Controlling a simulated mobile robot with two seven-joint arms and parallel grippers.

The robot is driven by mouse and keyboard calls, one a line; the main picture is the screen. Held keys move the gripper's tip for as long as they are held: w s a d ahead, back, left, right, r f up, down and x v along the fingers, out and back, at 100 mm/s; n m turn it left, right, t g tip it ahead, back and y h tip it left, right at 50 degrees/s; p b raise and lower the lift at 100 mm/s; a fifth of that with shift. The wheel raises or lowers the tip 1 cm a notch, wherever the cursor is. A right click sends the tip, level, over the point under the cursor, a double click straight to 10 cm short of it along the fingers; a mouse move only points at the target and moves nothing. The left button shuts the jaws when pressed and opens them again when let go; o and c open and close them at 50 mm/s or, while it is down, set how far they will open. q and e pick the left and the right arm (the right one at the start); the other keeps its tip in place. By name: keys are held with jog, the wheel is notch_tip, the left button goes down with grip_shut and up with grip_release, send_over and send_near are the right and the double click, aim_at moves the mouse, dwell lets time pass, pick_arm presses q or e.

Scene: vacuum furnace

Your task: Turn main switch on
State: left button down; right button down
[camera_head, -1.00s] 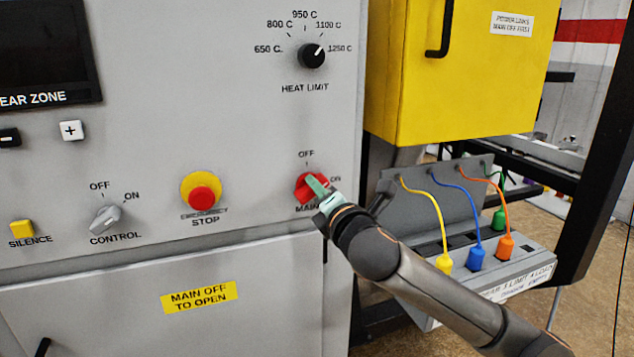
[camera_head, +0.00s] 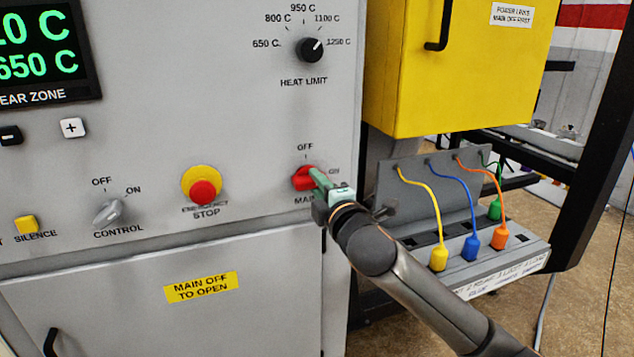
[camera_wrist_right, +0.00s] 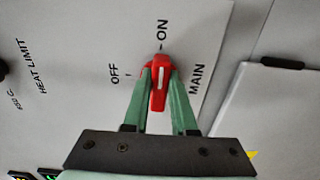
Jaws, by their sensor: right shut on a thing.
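The main switch (camera_head: 304,178) is a red rotary knob on the grey panel, below the OFF label and beside the ON label. In the right wrist view the red knob (camera_wrist_right: 158,85) has a white pointer line aimed at ON. My right gripper (camera_head: 314,176) is shut on the knob. Its two green fingers, seen from the wrist (camera_wrist_right: 159,80), lie one on each side of the knob. In the head view the fingers partly cover the knob and the MAIN label. My left gripper is in no view.
A display (camera_head: 38,45) shows green digits. An emergency stop (camera_head: 203,190), a control knob (camera_head: 108,211) and a heat limit knob (camera_head: 310,49) share the panel. A yellow box (camera_head: 455,70) and a rack with coloured plugs (camera_head: 490,270) stand close to my right arm.

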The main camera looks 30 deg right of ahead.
dwell(0.3)
jog(key=c, duration=0.7)
grip_release()
jog(key=p+v, duration=0.8)
jog(key=v, duration=0.4)
jog(key=shift+s, duration=0.3)
jog(key=shift+f, duration=0.1)
